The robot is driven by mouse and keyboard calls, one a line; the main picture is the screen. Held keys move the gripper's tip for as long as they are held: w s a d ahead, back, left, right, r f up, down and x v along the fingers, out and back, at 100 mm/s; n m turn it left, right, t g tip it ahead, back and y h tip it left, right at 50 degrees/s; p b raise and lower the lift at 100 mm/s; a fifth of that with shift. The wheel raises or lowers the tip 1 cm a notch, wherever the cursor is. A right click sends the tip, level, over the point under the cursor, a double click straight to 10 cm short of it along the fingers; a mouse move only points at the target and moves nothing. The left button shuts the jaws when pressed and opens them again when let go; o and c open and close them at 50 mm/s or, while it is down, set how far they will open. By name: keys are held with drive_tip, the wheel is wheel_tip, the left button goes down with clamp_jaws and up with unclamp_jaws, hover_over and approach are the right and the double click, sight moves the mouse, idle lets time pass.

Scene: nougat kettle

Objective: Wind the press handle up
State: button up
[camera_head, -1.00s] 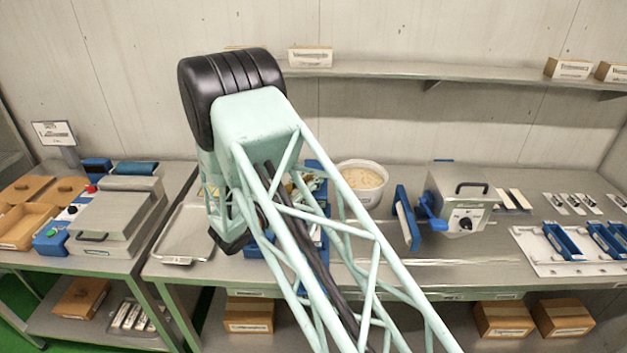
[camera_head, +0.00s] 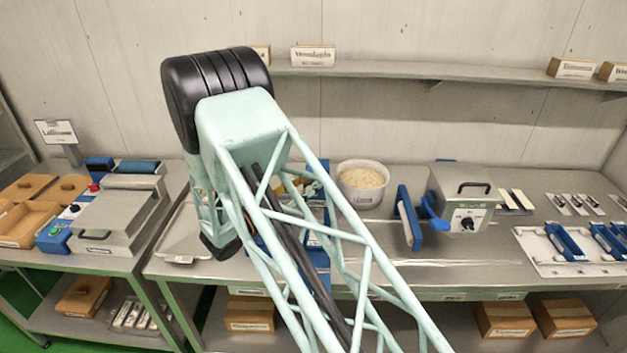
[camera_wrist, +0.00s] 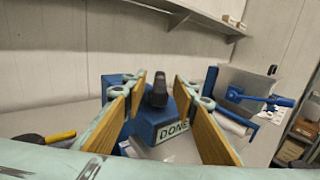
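In the wrist view, a black upright knob or lever (camera_wrist: 158,90) stands on a blue block (camera_wrist: 150,124) with a white label reading "DONE". My gripper (camera_wrist: 160,96) is open, its two tan-padded fingers apart on either side of the black piece, with nothing held. I cannot tell whether this is the press handle. A grey machine (camera_head: 462,190) with a blue lever (camera_head: 432,212) stands right of centre on the table; its blue crank-like arm (camera_wrist: 258,98) also shows at the right of the wrist view.
A white tub (camera_head: 363,188) stands right of my arm. A blue plate (camera_head: 408,218) stands beside the grey machine. A white tray with blue holders (camera_head: 535,262) lies at the right. A yellow-handled tool (camera_wrist: 60,136) is at the wrist view's left.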

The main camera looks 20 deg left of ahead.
drive_tip(key=v, duration=0.9)
idle(0.6)
